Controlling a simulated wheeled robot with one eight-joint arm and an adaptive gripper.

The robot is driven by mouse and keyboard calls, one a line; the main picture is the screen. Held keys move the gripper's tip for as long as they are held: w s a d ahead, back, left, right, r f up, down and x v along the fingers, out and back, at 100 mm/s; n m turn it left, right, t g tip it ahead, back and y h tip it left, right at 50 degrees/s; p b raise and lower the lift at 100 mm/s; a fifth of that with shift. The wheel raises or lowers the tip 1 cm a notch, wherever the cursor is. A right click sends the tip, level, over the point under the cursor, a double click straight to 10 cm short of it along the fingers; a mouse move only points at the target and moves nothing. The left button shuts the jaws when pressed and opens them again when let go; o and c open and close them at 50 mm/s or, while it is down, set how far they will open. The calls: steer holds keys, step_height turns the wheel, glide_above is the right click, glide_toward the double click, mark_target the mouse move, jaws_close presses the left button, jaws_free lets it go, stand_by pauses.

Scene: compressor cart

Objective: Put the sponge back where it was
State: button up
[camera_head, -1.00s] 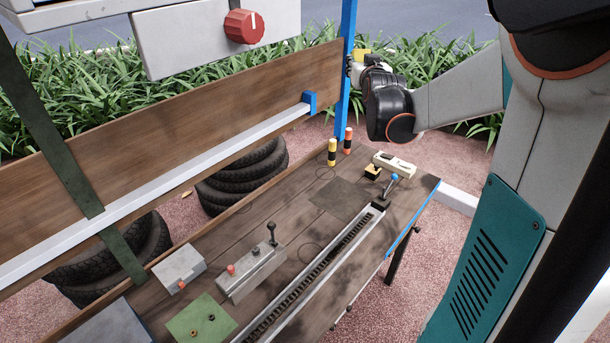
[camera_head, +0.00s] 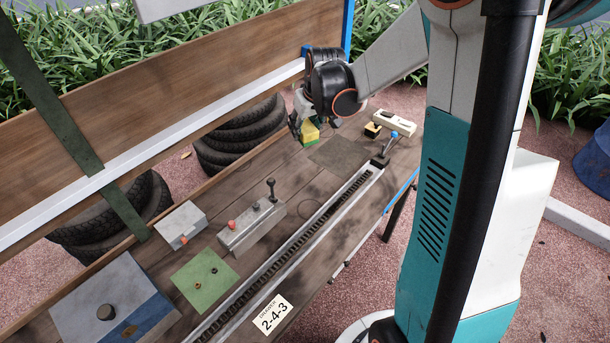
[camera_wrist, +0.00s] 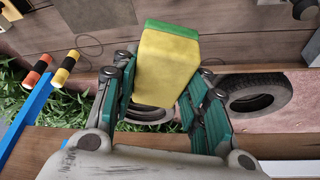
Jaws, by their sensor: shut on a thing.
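The sponge (camera_wrist: 165,65) is a yellow block with a green layer on one face. My gripper (camera_wrist: 158,95) is shut on it, with teal finger pads on both sides in the wrist view. In the head view the sponge (camera_head: 310,132) hangs below my gripper (camera_head: 297,122), green side down, over the far left part of the wooden bench (camera_head: 235,203). Part of it is hidden by my wrist. I cannot tell whether it touches the bench.
A dark mat (camera_head: 342,152), a cream tool (camera_head: 393,122) and a blue-tipped lever (camera_head: 387,145) are near the bench's far end. Two striped posts (camera_wrist: 50,76) show in the wrist view. A grey switch box (camera_head: 250,228) and a toothed rail (camera_head: 290,255) lie nearer.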

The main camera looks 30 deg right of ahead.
step_height(320, 180, down, 18)
steer(key=b, duration=0.5)
steer(key=shift+b, duration=0.4)
steer(key=shift+f, duration=0.15)
steer(key=o, duration=0.9)
steer(key=shift+o, duration=0.2)
steer(key=p+v, duration=0.4)
steer(key=v, duration=0.8)
